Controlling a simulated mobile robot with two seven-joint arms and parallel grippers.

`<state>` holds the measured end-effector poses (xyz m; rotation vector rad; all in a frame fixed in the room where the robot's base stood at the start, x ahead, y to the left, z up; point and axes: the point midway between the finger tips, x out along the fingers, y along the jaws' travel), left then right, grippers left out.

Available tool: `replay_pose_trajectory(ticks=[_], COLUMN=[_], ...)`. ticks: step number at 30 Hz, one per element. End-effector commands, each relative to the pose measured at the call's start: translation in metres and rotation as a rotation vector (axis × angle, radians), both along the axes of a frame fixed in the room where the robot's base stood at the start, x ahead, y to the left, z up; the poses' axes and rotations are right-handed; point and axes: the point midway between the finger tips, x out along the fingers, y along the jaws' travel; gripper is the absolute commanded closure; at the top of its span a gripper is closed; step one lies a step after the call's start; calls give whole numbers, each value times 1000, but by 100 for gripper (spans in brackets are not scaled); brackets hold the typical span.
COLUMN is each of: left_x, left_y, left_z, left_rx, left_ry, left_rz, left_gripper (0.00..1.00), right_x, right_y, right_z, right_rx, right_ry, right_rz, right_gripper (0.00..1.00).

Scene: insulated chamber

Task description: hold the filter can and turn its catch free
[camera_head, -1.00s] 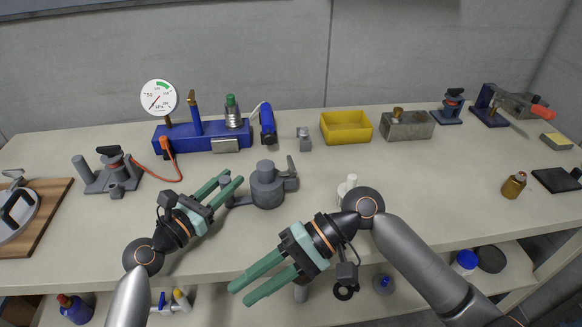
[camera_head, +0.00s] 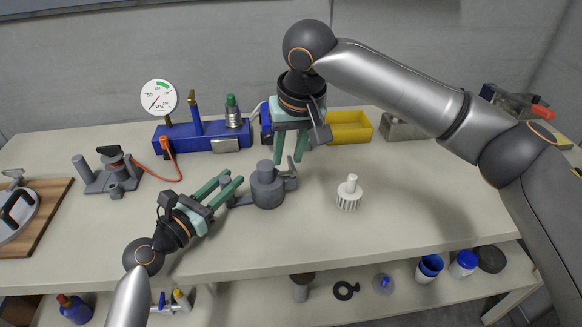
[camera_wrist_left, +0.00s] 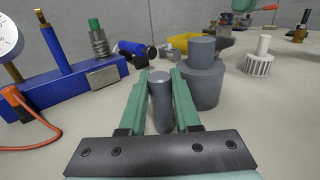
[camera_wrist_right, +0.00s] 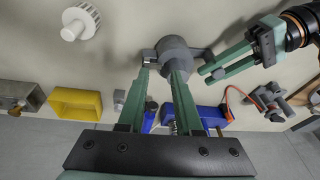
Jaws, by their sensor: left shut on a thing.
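The grey filter can (camera_head: 267,188) stands on the bench, with an upright grip post on its left side and a catch lever (camera_head: 291,168) on its right. My left gripper (camera_head: 231,183) is shut on the can's grip post (camera_wrist_left: 160,95), one finger on each side. My right gripper (camera_head: 290,162) points down above and behind the catch, its fingers apart and apparently empty. In the right wrist view the can (camera_wrist_right: 173,50) lies just beyond the fingertips, and the catch side is near the left finger. Whether that finger touches the catch cannot be told.
A blue pump block (camera_head: 200,140) with a gauge stands behind the can. A yellow bin (camera_head: 352,127) is behind my right gripper. A white ribbed part (camera_head: 349,193) stands to the right of the can. The front middle of the bench (camera_head: 400,220) is clear.

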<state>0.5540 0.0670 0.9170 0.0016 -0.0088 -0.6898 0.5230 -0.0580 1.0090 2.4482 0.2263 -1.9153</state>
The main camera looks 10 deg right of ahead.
Motion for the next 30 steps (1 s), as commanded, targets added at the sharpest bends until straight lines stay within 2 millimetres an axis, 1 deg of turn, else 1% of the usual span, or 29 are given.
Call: replay_pose_trajectory(ticks=[1,5,8,14,24,30], left_x=[-2,-2,-2,-2,-2,-2], left_y=[-1,-1,-1,-1,-1,-1], left_z=[-12,-12,-12,-12,-12,-12], left_rx=[11,11,11,11,11,11], left_ry=[22,22,22,22,22,22], left_rz=[-7,-7,-7,-7,-7,-7], left_gripper=[100,100,100,100,100,100], right_x=[6,13,15,19,29,33], right_y=[-5,-13,-14,-14,-13,-12], right_z=[8,18,19,5,-28,-41], right_rx=[-22,-57,-66,-65,-63,-62], right_ry=[-24,-56,-63,-61,-59,-60], right_rz=[-12,-31,-36,-36,-36,-35], right_gripper=[66,66,66,66,66,66])
